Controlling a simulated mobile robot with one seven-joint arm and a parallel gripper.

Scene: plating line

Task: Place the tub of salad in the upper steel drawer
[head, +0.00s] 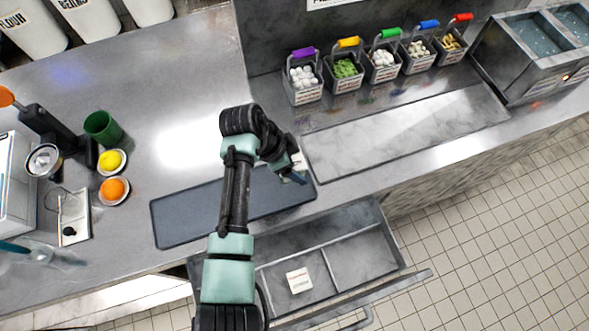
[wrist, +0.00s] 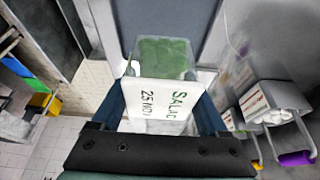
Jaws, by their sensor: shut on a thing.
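The tub of salad (wrist: 163,58) is a small clear container with green contents and a white label reading "SALA…" and "25 NOV" in the wrist view. My gripper (wrist: 165,95) is shut on it, with a blue finger on each side. In the head view my gripper (head: 290,172) is above the right end of a dark mat on the counter, and the tub is mostly hidden by it. The steel drawer (head: 365,252) is pulled open below the counter's front edge, right of my arm. It has dividers, and its left part is hidden by my arm.
A small white labelled item (head: 299,281) lies in the drawer. The dark mat (head: 180,217) lies on the counter. Several wire-handled baskets of food (head: 345,72) stand at the back.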

